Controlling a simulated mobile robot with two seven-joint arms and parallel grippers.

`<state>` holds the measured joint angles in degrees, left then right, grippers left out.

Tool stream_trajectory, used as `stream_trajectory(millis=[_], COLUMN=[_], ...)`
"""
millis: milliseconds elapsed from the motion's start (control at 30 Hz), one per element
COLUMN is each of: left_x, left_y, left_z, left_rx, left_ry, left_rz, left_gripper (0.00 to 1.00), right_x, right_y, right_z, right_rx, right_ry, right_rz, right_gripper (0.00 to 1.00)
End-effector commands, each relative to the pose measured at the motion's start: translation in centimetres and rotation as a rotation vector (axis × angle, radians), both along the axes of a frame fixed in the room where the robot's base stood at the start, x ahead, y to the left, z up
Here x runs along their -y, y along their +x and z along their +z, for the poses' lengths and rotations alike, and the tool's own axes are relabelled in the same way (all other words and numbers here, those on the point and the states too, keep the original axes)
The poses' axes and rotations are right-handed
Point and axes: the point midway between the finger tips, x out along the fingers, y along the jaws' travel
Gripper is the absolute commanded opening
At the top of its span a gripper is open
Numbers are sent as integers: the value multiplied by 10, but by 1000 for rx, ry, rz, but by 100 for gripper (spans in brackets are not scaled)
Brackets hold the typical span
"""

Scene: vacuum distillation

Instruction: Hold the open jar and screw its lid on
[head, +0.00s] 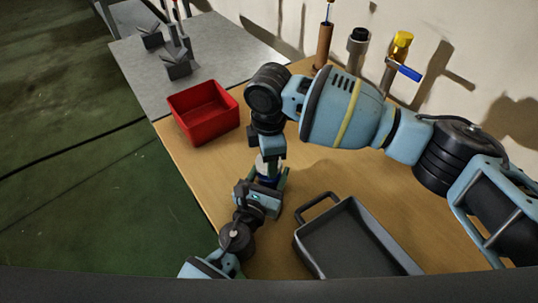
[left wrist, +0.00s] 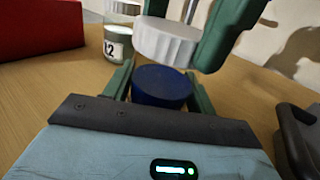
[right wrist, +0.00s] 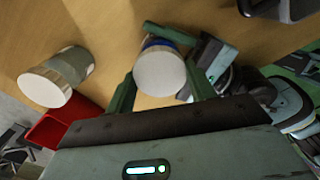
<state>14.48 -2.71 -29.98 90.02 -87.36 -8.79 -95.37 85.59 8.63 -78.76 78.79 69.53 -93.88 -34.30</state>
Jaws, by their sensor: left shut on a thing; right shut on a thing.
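The blue jar (left wrist: 160,87) stands between the fingers of my left gripper (left wrist: 160,90), which is shut on it; in the head view the jar (head: 268,181) is mostly hidden by my grippers. A white ribbed lid (left wrist: 167,41) is directly above the jar, in my right gripper, which is shut on it. In the right wrist view the lid (right wrist: 160,72) sits between my right gripper's fingertips (right wrist: 160,85), with a blue edge of the jar showing behind it. The lid looks close over the jar's top; I cannot tell whether they touch.
A second jar (left wrist: 117,44), labelled and white-topped, stands close by on the wooden table; it also shows in the right wrist view (right wrist: 70,66). A red bin (head: 204,112) is behind left. A dark tray (head: 350,240) is at front right. Upright tools line the wall.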

Motion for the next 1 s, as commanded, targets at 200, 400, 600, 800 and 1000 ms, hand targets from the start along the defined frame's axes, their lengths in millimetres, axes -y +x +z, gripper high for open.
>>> stream_trajectory(millis=[200, 400, 600, 800, 1000], left_x=[0, 0, 0, 0, 0], left_y=[0, 0, 0, 0, 0], left_z=[-1, -1, -1, -1, -1], left_rx=[-2, -2, -2, -1, -1], left_ry=[1, 1, 1, 0, 0], left_rz=[1, 1, 1, 0, 0], left_gripper=[0, 0, 0, 0, 0], right_x=[-1, -1, -1, -1, 0], right_y=[-1, -1, 0, 0, 0], right_z=[-1, -1, 0, 0, 0], right_rx=[-5, -5, -1, -1, -1], right_ry=[2, 2, 2, 2, 1], right_rz=[-388, -740, -849, -846, -846], right_gripper=[27, 27, 27, 75, 76])
